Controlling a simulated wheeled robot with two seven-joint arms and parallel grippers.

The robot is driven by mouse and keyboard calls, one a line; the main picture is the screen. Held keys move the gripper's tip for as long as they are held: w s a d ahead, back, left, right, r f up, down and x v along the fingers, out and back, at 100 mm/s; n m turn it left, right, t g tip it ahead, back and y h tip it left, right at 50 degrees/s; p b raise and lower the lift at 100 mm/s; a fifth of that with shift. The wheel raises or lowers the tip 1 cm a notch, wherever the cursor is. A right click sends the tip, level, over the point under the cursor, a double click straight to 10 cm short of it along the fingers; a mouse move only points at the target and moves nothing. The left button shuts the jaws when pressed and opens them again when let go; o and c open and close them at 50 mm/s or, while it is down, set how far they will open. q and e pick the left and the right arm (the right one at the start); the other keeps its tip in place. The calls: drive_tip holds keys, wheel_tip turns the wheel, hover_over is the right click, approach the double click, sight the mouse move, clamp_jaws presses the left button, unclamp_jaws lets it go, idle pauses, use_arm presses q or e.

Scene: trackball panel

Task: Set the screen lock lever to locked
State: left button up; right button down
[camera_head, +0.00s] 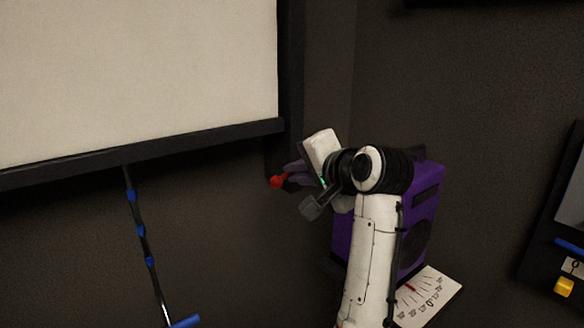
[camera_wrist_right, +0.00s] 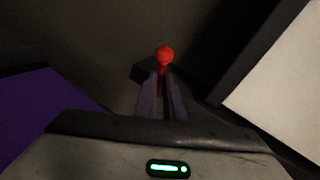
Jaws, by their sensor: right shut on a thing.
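The screen lock lever, with a red ball knob (camera_head: 277,182), sticks out below the lower right corner of the large pale screen (camera_head: 140,70). In the right wrist view the red knob (camera_wrist_right: 165,55) shows just past the fingertips, with a red stem running down between them. My right gripper (camera_head: 291,177) reaches in from the right and is shut on the lever's stem; in the right wrist view its two fingers (camera_wrist_right: 162,92) flank the stem. A dark mount behind the lever is partly hidden. Any lock markings cannot be made out. My left gripper is not in view.
A purple box-shaped device (camera_head: 424,215) stands right behind my right arm. A white dial card (camera_head: 428,298) with a red needle lies below it. A dark rod with blue bands (camera_head: 141,232) hangs at the left. A yellow knob (camera_head: 564,287) is at far right.

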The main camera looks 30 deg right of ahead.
drive_tip(key=shift+d+r+m+y, duration=0.1)
drive_tip(key=shift+r+m+y, duration=0.1)
drive_tip(key=shift+m+y, duration=0.35)
idle(0.4)
drive_tip(key=c, duration=1.8)
unclamp_jaws()
drive_tip(key=shift+c, duration=0.2)
drive_tip(key=shift+r, duration=0.1)
drive_tip(key=v, duration=0.7)
drive_tip(key=shift+s+r, duration=0.2)
